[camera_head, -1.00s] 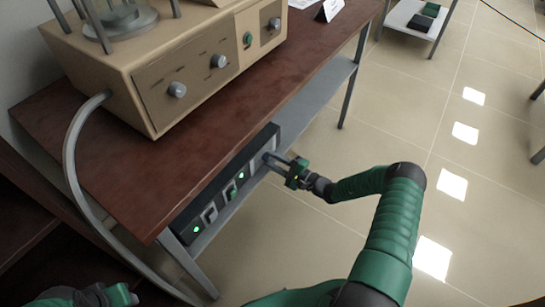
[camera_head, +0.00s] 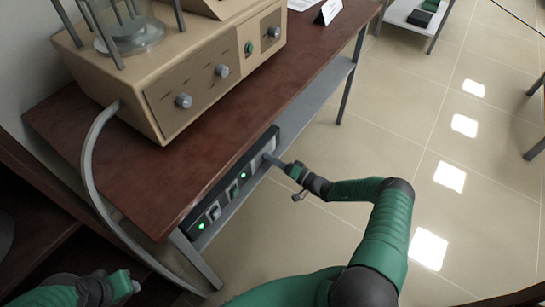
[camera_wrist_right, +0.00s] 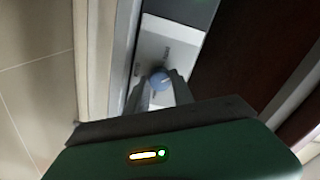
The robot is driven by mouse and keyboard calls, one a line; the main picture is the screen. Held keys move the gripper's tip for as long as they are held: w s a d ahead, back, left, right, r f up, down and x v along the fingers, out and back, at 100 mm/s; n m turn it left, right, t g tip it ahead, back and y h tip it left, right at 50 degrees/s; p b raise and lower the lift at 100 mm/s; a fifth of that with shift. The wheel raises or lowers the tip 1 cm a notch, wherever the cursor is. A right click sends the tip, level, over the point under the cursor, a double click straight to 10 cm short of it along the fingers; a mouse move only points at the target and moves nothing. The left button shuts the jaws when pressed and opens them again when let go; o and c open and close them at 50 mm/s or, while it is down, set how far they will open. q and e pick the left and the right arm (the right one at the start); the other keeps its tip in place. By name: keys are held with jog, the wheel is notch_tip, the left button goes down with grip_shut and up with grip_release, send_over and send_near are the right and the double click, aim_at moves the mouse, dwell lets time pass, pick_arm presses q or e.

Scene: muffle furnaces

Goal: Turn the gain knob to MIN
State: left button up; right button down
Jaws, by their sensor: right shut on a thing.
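The gain knob (camera_wrist_right: 159,79) is a small round blue-grey knob on a white plate (camera_wrist_right: 172,47) with small lettering that I cannot read. My right gripper (camera_wrist_right: 161,92) is shut on it, with one finger on each side. In the head view my right gripper (camera_head: 271,158) reaches the far end of the dark panel strip (camera_head: 225,187) under the table's front edge, and the knob is hidden behind it. My left gripper (camera_head: 126,286) is at the bottom left, away from the panel, and its fingers are not clear.
A beige apparatus (camera_head: 165,85) with several knobs stands on the brown table (camera_head: 115,185). A grey hose (camera_head: 88,165) hangs from it past the table's left end. A grey shelf (camera_head: 310,108) runs below the tabletop.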

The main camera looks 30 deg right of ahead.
jog(key=shift+s+a+f+n+p, duration=0.15)
jog(key=shift+n+p, duration=0.95)
jog(key=shift+n, duration=1.4)
jog(key=shift+w+d+f+n+p, duration=0.15)
jog(key=shift+n+p, duration=0.9)
jog(key=shift+n, duration=1.45)
jog(key=shift+s+a+f, duration=0.1)
jog(key=c, duration=1.2)
grip_release()
jog(key=shift+o, duration=0.5)
jog(key=shift+r, duration=0.2)
